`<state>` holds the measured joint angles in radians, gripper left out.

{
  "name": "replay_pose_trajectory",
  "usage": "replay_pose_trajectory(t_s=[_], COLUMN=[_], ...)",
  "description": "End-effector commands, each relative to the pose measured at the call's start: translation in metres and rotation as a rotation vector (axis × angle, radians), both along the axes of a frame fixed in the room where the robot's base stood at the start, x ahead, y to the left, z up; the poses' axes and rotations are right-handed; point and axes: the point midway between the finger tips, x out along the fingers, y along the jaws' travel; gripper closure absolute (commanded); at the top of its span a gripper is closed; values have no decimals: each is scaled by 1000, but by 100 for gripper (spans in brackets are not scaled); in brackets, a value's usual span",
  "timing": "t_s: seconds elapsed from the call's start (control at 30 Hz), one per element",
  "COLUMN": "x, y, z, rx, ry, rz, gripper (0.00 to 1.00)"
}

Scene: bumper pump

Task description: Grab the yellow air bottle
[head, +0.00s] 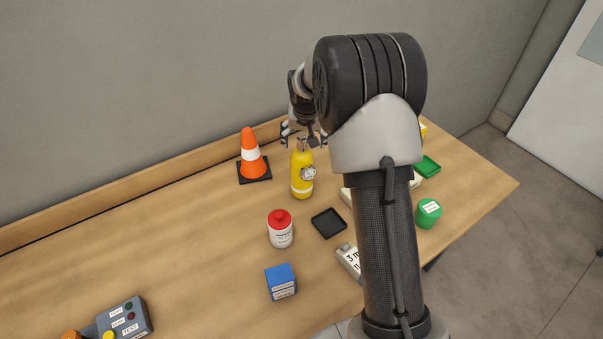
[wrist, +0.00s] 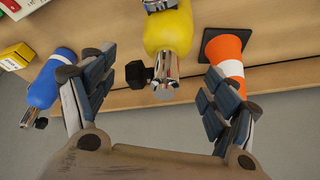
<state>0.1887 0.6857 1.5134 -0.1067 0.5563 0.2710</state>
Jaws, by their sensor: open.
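The yellow air bottle (head: 302,178) stands upright on the wooden table in the head view, with a round gauge on its side and a metal neck on top. In the wrist view the yellow bottle (wrist: 170,28) is at top centre, its metal valve and black knob pointing down between my fingers. My gripper (head: 304,135) is above and about at the bottle's top in the head view. In the wrist view my gripper (wrist: 160,88) is open, with the fingers spread on either side of the valve and not touching it.
An orange cone (head: 251,158) stands left of the bottle. A red-capped white bottle (head: 280,230), a black tray (head: 328,223) and a blue box (head: 281,282) are in front. A blue bottle (wrist: 50,80) lies left in the wrist view. The table's left middle is clear.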

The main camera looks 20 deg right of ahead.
Motion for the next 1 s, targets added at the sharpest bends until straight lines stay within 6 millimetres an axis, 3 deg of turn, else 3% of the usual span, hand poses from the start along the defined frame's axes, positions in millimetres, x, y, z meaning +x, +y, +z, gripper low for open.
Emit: replay_pose_trajectory(t_s=[0.1,0.37,0.6,0.93,1.0], x=[6,12,24,27,27], y=[-2,-2,-2,-3,-3], z=[-18,-35,-68,-75,-75], rx=[0,0,0,-1,0], ry=[2,1,0,-1,-1], rz=[0,1,1,1,0], gripper=[20,20,20,20,24])
